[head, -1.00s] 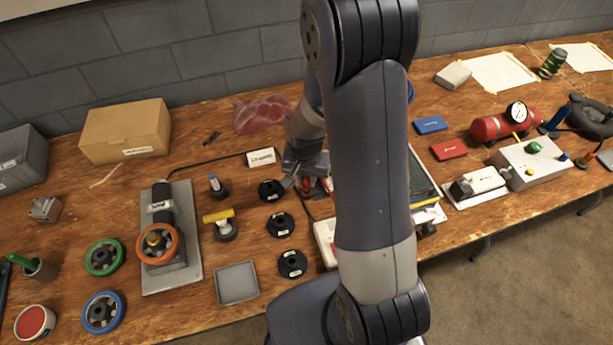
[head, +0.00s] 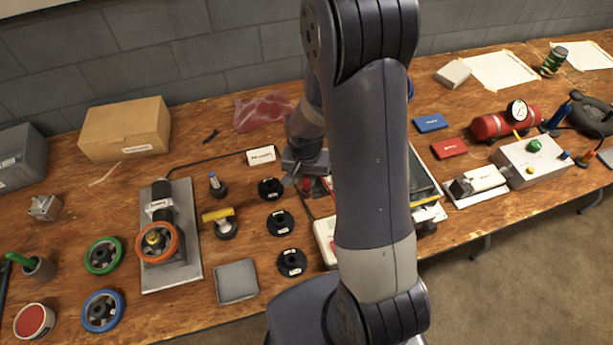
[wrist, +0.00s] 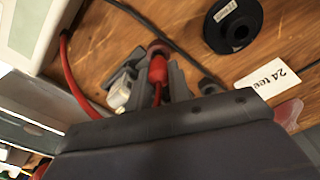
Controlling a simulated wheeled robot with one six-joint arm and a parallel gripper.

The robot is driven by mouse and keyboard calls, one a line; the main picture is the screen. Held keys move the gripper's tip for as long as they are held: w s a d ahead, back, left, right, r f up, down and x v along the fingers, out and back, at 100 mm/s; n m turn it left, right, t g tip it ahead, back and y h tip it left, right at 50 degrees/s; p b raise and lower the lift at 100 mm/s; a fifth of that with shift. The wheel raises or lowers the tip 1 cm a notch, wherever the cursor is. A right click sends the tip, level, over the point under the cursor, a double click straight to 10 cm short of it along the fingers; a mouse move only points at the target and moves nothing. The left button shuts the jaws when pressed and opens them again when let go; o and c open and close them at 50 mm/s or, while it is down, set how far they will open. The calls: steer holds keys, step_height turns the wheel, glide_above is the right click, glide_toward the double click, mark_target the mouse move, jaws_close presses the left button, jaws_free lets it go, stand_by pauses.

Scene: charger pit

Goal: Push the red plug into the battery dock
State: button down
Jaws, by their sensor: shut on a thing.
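The red plug (wrist: 157,68) sits between the two fingers of my gripper (wrist: 155,80) in the wrist view, with its red cable running back toward the palm. My gripper is shut on it. A dark round part shows just beyond the plug's tip; I cannot tell whether they touch. In the head view my gripper (head: 303,180) is low over the bench, left of my forearm, which hides much of that area. A small grey-silver block (wrist: 120,92) shows beside the left finger. I cannot identify the battery dock with certainty.
A white device (head: 325,240) stands close by, partly behind my arm. Black labelled discs (head: 280,222) and a white card (head: 261,155) lie to the left. A black cable crosses near the gripper. A red pouch (head: 263,111) lies behind.

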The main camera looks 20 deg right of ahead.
mark_target(306, 187)
steer(key=shift+f+b, duration=2.4)
steer(key=shift+b, duration=0.1)
stand_by(1.4)
stand_by(0.5)
steer(key=shift+r+p, duration=1.65)
steer(key=shift+r, duration=0.4)
steer(key=shift+s+r, duration=0.2)
steer(key=shift+r, duration=0.25)
steer(key=shift+p, duration=0.35)
steer(key=shift+w+r, duration=0.1)
